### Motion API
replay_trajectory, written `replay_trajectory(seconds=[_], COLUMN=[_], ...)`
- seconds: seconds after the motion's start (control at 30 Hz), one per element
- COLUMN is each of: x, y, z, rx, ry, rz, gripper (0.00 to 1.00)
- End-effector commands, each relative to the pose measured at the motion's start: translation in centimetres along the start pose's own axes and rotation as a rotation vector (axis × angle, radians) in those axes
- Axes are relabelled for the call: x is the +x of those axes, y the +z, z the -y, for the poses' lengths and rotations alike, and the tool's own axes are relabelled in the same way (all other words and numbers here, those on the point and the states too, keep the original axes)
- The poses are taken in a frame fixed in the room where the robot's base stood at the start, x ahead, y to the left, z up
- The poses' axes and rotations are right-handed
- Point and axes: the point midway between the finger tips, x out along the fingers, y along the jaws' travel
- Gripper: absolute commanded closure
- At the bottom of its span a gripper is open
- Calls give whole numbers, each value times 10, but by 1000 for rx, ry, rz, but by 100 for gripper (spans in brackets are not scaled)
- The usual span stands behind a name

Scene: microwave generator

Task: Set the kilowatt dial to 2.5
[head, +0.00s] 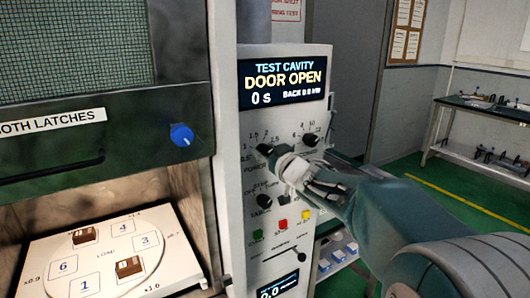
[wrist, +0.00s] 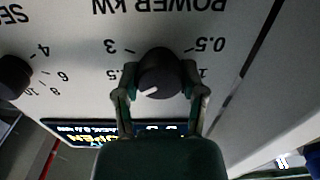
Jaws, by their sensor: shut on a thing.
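The kilowatt dial is a round black knob (wrist: 160,72) under the "POWER kW" lettering, which is upside down in the wrist view. My gripper (wrist: 159,90) is shut on this knob, one finger on each side. The knob's white pointer mark faces the lower left in the wrist view, below the partly covered ".5" label on the left. The labels lower down are hidden by my gripper, so the exact reading cannot be told. In the head view the dial (head: 264,149) shows at the panel's upper left, with my gripper (head: 277,160) against it.
A second black dial (head: 311,140) is to the right, and a mode knob (head: 264,200) is below. Coloured buttons (head: 283,226) and a lever (head: 300,249) are lower. The display (head: 284,82) reads "DOOR OPEN". The raised door (head: 80,120) and a numbered turntable (head: 105,262) are at left.

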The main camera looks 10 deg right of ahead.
Motion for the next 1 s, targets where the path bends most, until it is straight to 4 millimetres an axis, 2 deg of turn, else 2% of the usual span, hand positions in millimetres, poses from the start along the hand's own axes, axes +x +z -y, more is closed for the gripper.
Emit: replay_trajectory(seconds=[0.03,0.33,0.9,0.93,1.0], x=[0,0,0,0,0], y=[8,8,8,8,8], z=[0,0,0,0,0], rx=[32,158,189,189,189], ry=[1,2,2,2,1], rz=[17,17,17,17,16], gripper=[94,94,94,42,12])
